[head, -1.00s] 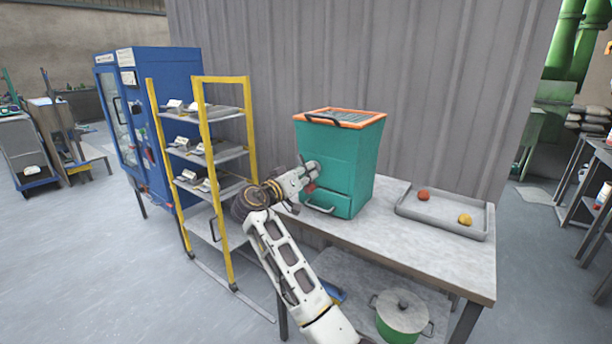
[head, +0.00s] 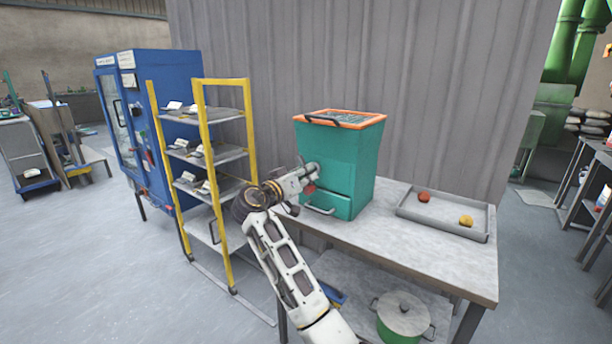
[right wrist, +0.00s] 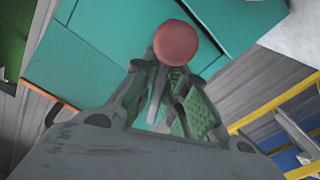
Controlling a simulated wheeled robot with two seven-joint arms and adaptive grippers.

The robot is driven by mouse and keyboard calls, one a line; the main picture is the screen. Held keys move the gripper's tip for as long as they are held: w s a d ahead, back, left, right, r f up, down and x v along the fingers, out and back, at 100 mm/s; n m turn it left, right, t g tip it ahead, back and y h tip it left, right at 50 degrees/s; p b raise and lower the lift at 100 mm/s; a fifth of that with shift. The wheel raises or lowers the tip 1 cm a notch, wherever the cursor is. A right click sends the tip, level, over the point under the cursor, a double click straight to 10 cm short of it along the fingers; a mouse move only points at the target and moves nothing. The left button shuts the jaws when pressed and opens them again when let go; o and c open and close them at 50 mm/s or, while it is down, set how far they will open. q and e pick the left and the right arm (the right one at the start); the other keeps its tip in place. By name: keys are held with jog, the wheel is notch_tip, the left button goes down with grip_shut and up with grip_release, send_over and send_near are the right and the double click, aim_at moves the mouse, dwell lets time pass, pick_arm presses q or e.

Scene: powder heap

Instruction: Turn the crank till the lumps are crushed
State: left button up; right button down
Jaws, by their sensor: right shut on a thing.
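A teal crusher box (head: 338,160) with an orange-rimmed lid (head: 345,119) and a dark handle stands on the grey table. A drawer with a handle (head: 320,210) is low on its front. My right gripper (head: 311,178) is at the left of the box's front, by the crank. In the right wrist view the crank's red knob (right wrist: 175,42) shows just beyond the fingers of my right gripper (right wrist: 168,105), which are shut on the crank. The rest of the crank is mostly hidden by the gripper. The lumps inside the box cannot be seen. My left gripper is not in view.
A grey tray (head: 408,212) with a red ball (head: 423,197) and a yellow ball (head: 465,221) lies at the table's right. A green pot (head: 401,318) stands on the lower shelf. A yellow-framed rack (head: 229,152) and a blue cabinet (head: 172,95) stand left.

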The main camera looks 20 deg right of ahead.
jog(key=shift+f, duration=0.4)
jog(key=c, duration=1.5)
grip_release()
jog(key=shift+r, duration=0.1)
jog(key=shift+r, duration=0.3)
jog(key=shift+r, duration=4.85)
